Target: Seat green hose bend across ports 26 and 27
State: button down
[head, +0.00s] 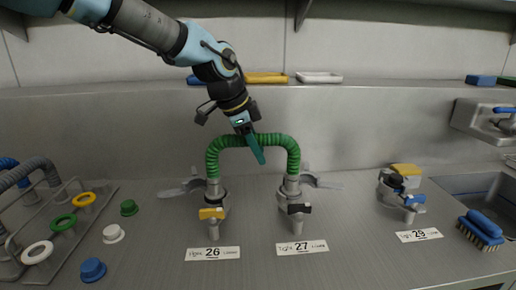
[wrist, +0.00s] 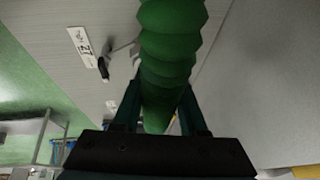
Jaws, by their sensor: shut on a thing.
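The green hose bend (head: 278,141) is a ribbed inverted U in the head view. Its left end stands over port 26 (head: 214,194) and its right end over port 27 (head: 291,191). Both ends appear to meet the port tops, but I cannot tell how deep they sit. My gripper (head: 255,148) is shut on the top of the bend. In the wrist view the green bend (wrist: 168,50) runs up from between the fingers (wrist: 158,112). The label of port 27 (wrist: 81,41) shows there, at the upper left.
Port 29 (head: 402,190), with yellow and blue parts, stands to the right. A blue brush (head: 481,229) lies near the sink (head: 480,188). At left are a rack with grey hoses (head: 40,170), coloured rings and loose caps (head: 93,269). A shelf runs behind.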

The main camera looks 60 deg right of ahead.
grip_release()
dwell(0.5)
notch_tip(320, 180, up, 9)
jog(key=p, duration=0.7)
jog(key=shift+r, duration=0.1)
dwell(0.5)
